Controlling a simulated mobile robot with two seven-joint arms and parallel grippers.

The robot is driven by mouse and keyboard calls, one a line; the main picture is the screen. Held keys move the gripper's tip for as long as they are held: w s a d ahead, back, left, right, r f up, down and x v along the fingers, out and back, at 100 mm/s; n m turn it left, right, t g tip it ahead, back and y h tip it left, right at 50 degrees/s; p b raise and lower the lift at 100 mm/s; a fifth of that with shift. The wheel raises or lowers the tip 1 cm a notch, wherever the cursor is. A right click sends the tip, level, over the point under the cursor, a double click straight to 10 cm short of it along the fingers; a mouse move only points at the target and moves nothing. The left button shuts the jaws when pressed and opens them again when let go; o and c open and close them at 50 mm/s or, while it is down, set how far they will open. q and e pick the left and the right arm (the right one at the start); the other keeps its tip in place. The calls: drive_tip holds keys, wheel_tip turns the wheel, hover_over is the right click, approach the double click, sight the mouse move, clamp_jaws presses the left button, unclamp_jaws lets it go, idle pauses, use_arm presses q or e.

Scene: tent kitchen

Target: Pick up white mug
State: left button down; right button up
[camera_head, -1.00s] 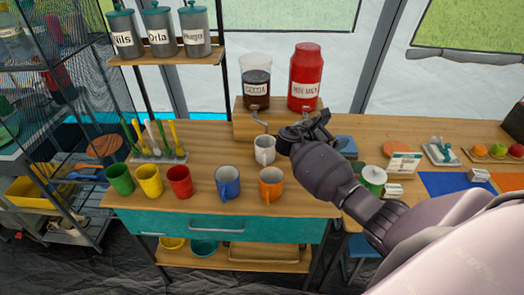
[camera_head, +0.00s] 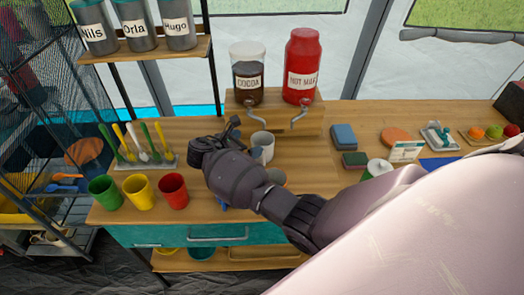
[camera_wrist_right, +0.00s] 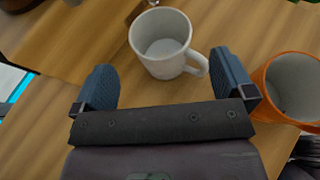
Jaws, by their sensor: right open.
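The white mug (camera_head: 263,146) stands upright on the wooden counter below the cocoa dispenser, partly behind my right gripper in the head view. In the right wrist view the white mug (camera_wrist_right: 163,42) is just ahead of the fingertips, with its handle pointing toward the right finger. My right gripper (camera_head: 228,132) is open and empty; in the wrist view its two fingers (camera_wrist_right: 165,80) are spread apart, short of the mug's body. My left gripper is not in view.
The orange mug (camera_wrist_right: 291,88) stands close beside my right finger. Green (camera_head: 104,192), yellow (camera_head: 139,191) and red (camera_head: 173,190) cups stand at the front left. Cocoa (camera_head: 248,77) and hot milk (camera_head: 301,66) dispensers stand on a raised wooden box behind.

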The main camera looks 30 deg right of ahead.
sight(270, 137)
drive_tip(key=x, duration=0.7)
drive_tip(key=shift+d+b, duration=0.15)
drive_tip(key=shift+b, duration=0.2)
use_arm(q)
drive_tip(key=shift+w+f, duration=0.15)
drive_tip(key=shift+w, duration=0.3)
use_arm(e)
drive_tip(key=shift+c, duration=0.2)
drive_tip(key=c, duration=0.9)
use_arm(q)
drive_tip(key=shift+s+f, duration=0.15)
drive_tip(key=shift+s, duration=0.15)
use_arm(e)
drive_tip(key=shift+r, duration=0.2)
